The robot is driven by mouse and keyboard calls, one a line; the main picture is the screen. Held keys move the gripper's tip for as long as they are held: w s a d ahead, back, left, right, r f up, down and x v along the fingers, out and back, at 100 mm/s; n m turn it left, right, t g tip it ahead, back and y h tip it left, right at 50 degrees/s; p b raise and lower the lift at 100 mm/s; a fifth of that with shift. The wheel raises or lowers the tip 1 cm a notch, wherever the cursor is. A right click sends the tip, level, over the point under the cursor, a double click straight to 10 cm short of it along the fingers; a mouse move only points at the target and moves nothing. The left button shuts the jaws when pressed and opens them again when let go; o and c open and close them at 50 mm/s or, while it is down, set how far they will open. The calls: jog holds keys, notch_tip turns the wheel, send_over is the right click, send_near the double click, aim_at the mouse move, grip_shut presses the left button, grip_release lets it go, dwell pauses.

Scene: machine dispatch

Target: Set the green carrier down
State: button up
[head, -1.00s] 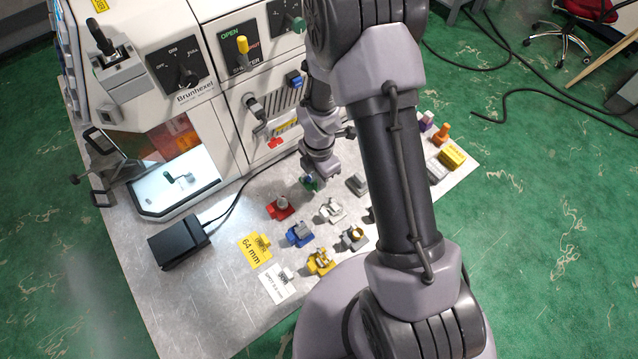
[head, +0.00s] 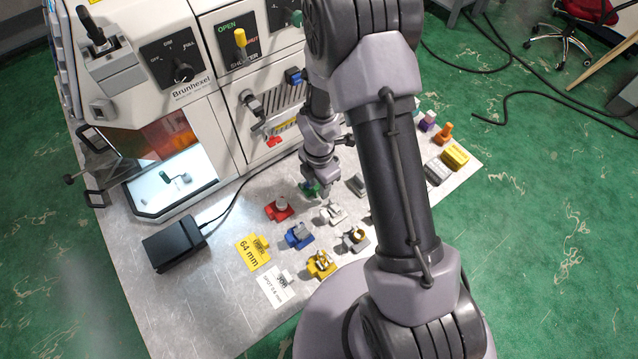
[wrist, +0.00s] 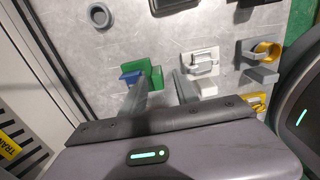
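The green carrier (head: 310,188) stands on the metal table below and beside my gripper (head: 323,190). In the wrist view the green carrier (wrist: 154,74) has a blue piece at its left side. My gripper (wrist: 160,84) has its two fingers apart, with a clear gap between them. The left finger overlaps the carrier's near side in the picture; the right finger is clear of it. I cannot tell whether the left finger touches it.
A white carrier (wrist: 201,63) stands close to the right, then a grey one with a yellow ring (wrist: 262,58). Red (head: 279,208), blue (head: 299,235) and yellow (head: 321,263) carriers stand nearer. The machine (head: 190,100) borders the table at the back left.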

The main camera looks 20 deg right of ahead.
notch_tip(320, 180, up, 24)
jog(key=s+a+m+t+p, duration=0.15)
jog(key=m+p, duration=0.25)
jog(key=m, duration=0.4)
jog(key=s+a+r+m+t+y, duration=0.2)
jog(key=s+a+r+m+t, duration=0.1)
jog(key=s+r+m, duration=1.1)
jog(key=s+m+t, duration=0.1)
jog(key=m, duration=0.3)
jog(key=shift+r, duration=0.2)
jog(key=shift+a, duration=0.1)
